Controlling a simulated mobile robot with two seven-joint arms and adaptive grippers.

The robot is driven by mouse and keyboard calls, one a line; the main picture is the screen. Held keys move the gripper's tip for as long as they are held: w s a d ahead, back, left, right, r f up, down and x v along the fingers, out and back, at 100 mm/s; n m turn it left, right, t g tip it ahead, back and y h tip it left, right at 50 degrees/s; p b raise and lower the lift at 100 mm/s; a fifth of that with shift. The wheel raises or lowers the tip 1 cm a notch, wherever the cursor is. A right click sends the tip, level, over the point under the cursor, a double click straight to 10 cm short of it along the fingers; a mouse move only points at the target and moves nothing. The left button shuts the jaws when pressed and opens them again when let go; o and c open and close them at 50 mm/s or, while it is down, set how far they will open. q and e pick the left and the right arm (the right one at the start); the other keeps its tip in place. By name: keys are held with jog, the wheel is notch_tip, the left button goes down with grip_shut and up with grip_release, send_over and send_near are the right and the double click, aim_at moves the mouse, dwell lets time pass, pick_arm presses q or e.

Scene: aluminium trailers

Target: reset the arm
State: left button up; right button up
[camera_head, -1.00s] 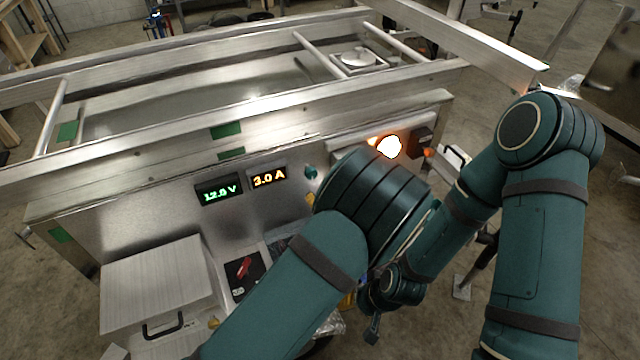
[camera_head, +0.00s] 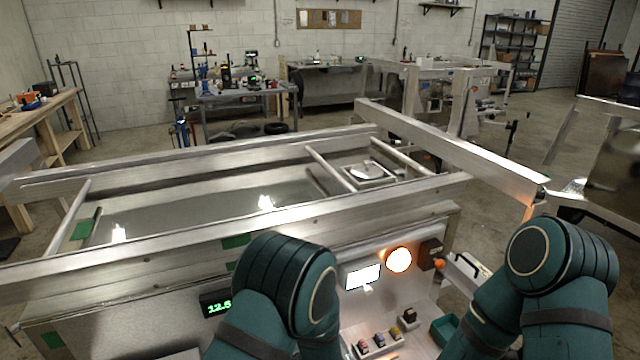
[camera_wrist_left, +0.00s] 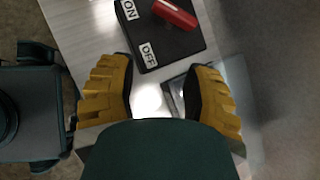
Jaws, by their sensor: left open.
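My left arm (camera_head: 285,290) is a teal arm bent at the elbow in front of the trailer panel in the head view; its gripper is hidden there. In the left wrist view my left gripper (camera_wrist_left: 160,100) shows two yellow ridged fingers, spread apart with nothing between them. Beyond the fingertips is a black switch box (camera_wrist_left: 165,35) with a red handle (camera_wrist_left: 174,12) and ON and OFF labels. My right arm (camera_head: 560,270) is bent at the right of the head view, and its gripper is out of view.
The aluminium trailer frame (camera_head: 200,238) spans the front. Its panel carries a green readout (camera_head: 217,307), a lit white screen (camera_head: 362,276) and a glowing round lamp (camera_head: 398,260). A green bin (camera_head: 444,330) and small coloured parts sit below. Workbenches stand at the back.

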pick_arm(q)
jog(key=s+f+n+g+h, duration=0.1)
jog(key=s, duration=0.2)
jog(key=s+f+n+g+h, duration=0.1)
jog(key=s+n+g, duration=0.1)
jog(key=s+f+n+g+h, duration=0.1)
jog(key=s+n+h, duration=0.1)
jog(key=s, duration=0.1)
jog(key=shift+s+d+f+g, duration=0.1)
jog(key=shift+s+f+g, duration=0.1)
jog(key=shift+s+g, duration=0.15)
jog(key=s+d+n+h, duration=0.3)
jog(key=n+h, duration=0.2)
jog(key=a+r+n+t, duration=0.1)
jog(key=n, duration=0.2)
jog(key=w+a+n+t+h, duration=0.1)
jog(key=n, duration=0.3)
jog(key=w+a+r+n+t+h, duration=0.1)
jog(key=n+t, duration=0.1)
jog(key=n, duration=0.1)
jog(key=shift+w+r+n, duration=0.1)
jog(key=shift+r+n, duration=0.2)
jog(key=shift+h, duration=0.3)
dwell(0.8)
